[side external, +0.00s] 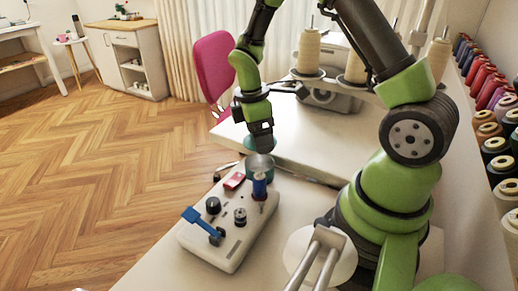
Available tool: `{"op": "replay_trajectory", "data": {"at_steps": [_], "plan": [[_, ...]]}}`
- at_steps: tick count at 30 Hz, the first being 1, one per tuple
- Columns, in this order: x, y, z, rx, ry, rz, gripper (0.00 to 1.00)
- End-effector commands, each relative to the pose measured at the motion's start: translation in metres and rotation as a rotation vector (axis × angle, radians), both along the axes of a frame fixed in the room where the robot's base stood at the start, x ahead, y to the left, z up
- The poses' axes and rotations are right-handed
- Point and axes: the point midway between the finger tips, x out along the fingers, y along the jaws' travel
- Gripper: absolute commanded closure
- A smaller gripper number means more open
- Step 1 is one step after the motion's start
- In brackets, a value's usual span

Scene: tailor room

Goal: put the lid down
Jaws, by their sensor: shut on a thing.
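My gripper (262,147) points down near the far edge of the work table, just above and behind a small round tin. It is shut on a small teal piece, which looks like the lid (250,143); the fingers hide part of it. The tin (260,162) has a grey top and a teal side. It stands at the far end of a pale control box. The picture is too small to tell whether the lid touches anything.
A sewing machine (330,92) with thread cones stands behind. A pink chair (214,66) is at the far side. Thread spools line the right wall.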

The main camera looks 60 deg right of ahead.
Motion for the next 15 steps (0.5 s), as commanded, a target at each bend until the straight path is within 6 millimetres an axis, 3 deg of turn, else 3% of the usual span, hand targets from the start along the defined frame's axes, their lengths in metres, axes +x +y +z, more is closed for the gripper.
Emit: {"op": "replay_trajectory", "data": {"at_steps": [6,11,15], "plan": [[0.001,0.000,0.034,-0.001,-0.004,0.000,0.43],[0.001,0.003,0.040,-0.001,-0.001,0.011,0.43],[0.010,0.025,0.040,0.000,0.000,0.111,0.43]]}}
